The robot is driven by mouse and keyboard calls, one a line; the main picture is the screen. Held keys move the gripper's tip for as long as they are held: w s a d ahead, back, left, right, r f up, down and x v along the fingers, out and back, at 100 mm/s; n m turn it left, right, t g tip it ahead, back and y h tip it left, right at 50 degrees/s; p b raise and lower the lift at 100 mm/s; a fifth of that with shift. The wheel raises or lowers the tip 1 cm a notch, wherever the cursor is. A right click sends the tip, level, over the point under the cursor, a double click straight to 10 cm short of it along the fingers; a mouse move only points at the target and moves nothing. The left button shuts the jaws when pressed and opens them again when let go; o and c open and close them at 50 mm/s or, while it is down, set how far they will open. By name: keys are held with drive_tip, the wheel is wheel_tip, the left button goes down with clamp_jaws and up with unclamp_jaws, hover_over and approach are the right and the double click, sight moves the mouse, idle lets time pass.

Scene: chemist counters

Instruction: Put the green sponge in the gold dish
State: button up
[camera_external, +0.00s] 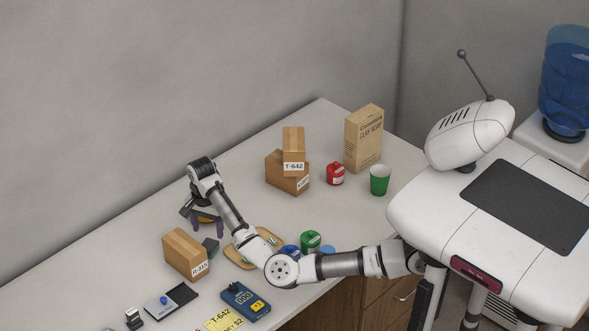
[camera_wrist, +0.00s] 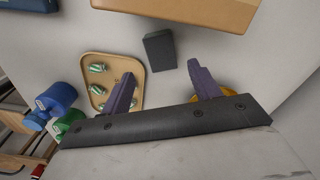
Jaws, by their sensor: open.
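The green sponge, a small dark green block (camera_external: 211,244), lies on the counter beside a cardboard box. In the wrist view the sponge (camera_wrist: 159,47) lies flat between the tray and that box. My gripper (camera_external: 205,224) is above the counter, just behind the sponge, with its purple fingers apart and nothing between them. In the wrist view my gripper (camera_wrist: 162,70) has the sponge beyond its fingertips, apart from them. The gold dish (camera_wrist: 230,97) shows only in part behind the right finger; the gripper hides most of it.
A tan tray (camera_wrist: 146,70) with several green-striped pieces lies beside the sponge. A cardboard box (camera_external: 185,254) stands close by. Blue (camera_wrist: 60,97) and green (camera_external: 310,241) containers sit near the tray. Stacked boxes (camera_external: 287,177), a red container (camera_external: 335,174) and a green cup (camera_external: 379,180) stand farther right.

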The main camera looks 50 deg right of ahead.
drive_tip(key=shift+o, duration=0.4)
wheel_tip(320, 180, up, 6)
drive_tip(key=shift+w, duration=0.1)
drive_tip(key=n+t+y+b, duration=0.2)
drive_tip(key=n+t+b, duration=0.2)
drive_tip(key=n+b, duration=1.05)
approach(210, 245)
drive_tip(key=f+n+p, duration=0.1)
drive_tip(key=w+f+n+p, duration=0.1)
drive_tip(key=p, duration=0.1)
drive_tip(key=a+f+n+p, duration=0.1)
drive_tip(key=p, duration=0.1)
drive_tip(key=shift+w+a+f+n, duration=0.1)
drive_tip(key=shift+w+f+n, duration=0.05)
drive_tip(key=shift+f+n, duration=0.1)
drive_tip(key=shift+d+p+x, duration=0.2)
drive_tip(key=shift+p+x, duration=0.6)
drive_tip(key=shift+x, duration=1.9)
drive_tip(key=c, duration=0.8)
